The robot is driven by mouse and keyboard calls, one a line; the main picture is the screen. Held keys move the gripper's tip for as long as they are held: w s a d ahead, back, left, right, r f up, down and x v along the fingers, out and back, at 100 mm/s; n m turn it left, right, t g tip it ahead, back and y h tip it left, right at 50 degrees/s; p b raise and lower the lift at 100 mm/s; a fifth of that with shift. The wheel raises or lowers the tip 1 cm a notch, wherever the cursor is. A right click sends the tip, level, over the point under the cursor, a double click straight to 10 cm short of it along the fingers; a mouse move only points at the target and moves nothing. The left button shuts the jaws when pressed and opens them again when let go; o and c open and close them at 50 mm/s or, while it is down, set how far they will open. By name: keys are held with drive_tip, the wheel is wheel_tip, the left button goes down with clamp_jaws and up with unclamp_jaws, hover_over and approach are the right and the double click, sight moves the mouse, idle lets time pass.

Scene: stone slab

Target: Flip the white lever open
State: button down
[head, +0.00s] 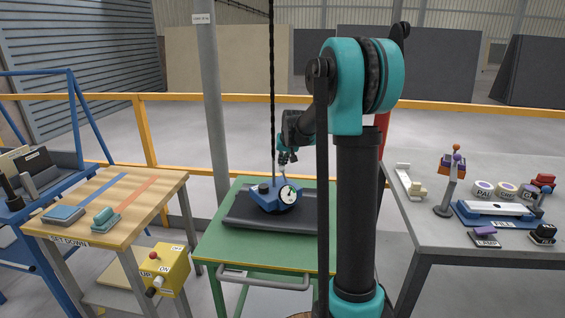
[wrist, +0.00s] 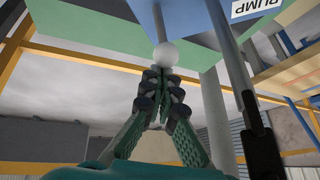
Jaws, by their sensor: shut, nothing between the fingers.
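In the head view my gripper (head: 286,160) is just above the device.
The slab lies on a green cart (head: 215,255). A dark chain or cable (head: 272,90) hangs down to the device. A wooden table (head: 130,195) stands left with a yellow control box (head: 170,270) below. A grey table (head: 430,235) with several small objects stands right.

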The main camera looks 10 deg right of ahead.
sight(291, 184)
drive_tip(key=shift+s+d+r+t, duration=0.1)
drive_tip(key=shift+s+t, duration=0.1)
drive_tip(key=shift+t, duration=0.1)
drive_tip(key=shift+s+d+r+t+y, duration=0.25)
drive_tip(key=shift+s+t+y, duration=0.15)
drive_tip(key=shift+s+t, duration=0.1)
drive_tip(key=shift+s+d+t, duration=0.2)
drive_tip(key=shift+s+t, duration=0.15)
drive_tip(key=shift+t, duration=0.15)
drive_tip(key=shift+s+d+m+t+y, duration=0.2)
drive_tip(key=shift+s+d+t+y, duration=0.15)
drive_tip(key=shift+s+t, duration=0.3)
drive_tip(key=shift+s+d+m+t+y, duration=0.2)
drive_tip(key=shift+s+t+y, duration=0.25)
drive_tip(key=shift+t, duration=0.3)
drive_tip(key=shift+s+d+f, duration=0.15)
drive_tip(key=shift+s+d, duration=0.2)
drive_tip(key=shift+s, duration=0.4)
drive_tip(key=shift+s+d+f, duration=0.15)
drive_tip(key=shift+s+d, duration=0.15)
drive_tip(key=shift+s, duration=0.4)
drive_tip(key=shift+w+a, duration=0.15)
drive_tip(key=shift+a, duration=0.05)
drive_tip(key=shift+x, duration=0.75)
drive_tip(key=shift+a, duration=0.1)
